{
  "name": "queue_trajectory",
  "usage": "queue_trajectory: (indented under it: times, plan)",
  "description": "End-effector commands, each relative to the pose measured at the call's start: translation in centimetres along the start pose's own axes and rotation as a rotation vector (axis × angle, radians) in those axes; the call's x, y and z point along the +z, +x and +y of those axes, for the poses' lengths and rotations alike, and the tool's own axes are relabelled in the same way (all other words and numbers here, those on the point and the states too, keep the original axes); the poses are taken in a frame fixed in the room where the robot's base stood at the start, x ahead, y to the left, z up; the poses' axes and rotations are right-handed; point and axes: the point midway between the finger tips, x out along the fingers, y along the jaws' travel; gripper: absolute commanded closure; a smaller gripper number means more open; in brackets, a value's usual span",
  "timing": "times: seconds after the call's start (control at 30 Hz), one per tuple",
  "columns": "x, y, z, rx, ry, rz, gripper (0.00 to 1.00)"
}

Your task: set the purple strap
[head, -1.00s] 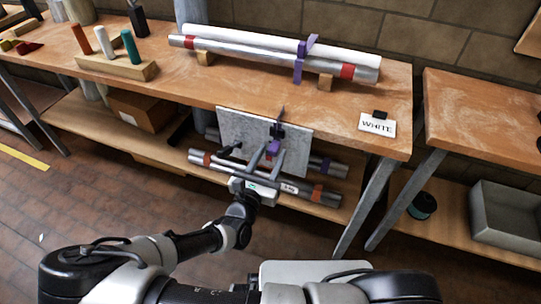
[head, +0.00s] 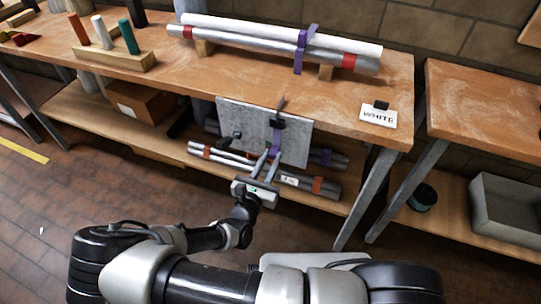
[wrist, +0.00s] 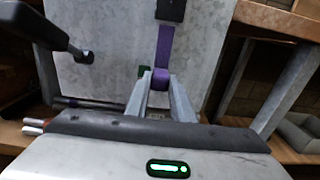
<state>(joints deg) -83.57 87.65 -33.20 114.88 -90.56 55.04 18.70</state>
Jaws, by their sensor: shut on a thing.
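A purple strap (head: 301,52) wraps around a white tube (head: 270,36) and a grey pipe (head: 275,53) on the bench top. Purple strap also runs over the bench's front edge and down the face of a grey plate (head: 240,125), through a black buckle (head: 278,123). My gripper (head: 273,152) is in front of the plate, below the buckle, shut on the strap's lower end. In the wrist view, the strap (wrist: 164,45) hangs straight from the buckle (wrist: 170,10) to my fingertips (wrist: 160,80). The strap's course behind the tubes is hidden.
A black-handled lever (head: 230,138) sticks out from the plate's left. Banded pipes (head: 318,185) lie on the lower shelf close behind my gripper. A "WHITE" card (head: 378,115) lies at the bench's right. A rack of coloured pegs (head: 115,58) stands left. The floor in front is open.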

Motion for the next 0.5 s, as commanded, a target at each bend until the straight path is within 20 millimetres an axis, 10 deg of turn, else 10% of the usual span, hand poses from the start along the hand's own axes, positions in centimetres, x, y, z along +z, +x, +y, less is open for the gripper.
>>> queue_trajectory:
  times: [0.1, 0.13, 0.23, 0.5]
  plan:
    - [-0.05, -0.03, -0.03, -0.001, -0.001, 0.003, 1.0]
    - [-0.05, -0.03, -0.03, -0.001, -0.001, 0.003, 0.77]
    - [-0.03, -0.03, -0.02, 0.0, -0.001, 0.003, 0.6]
    - [0.02, -0.04, 0.0, 0.0, -0.001, 0.002, 0.59]
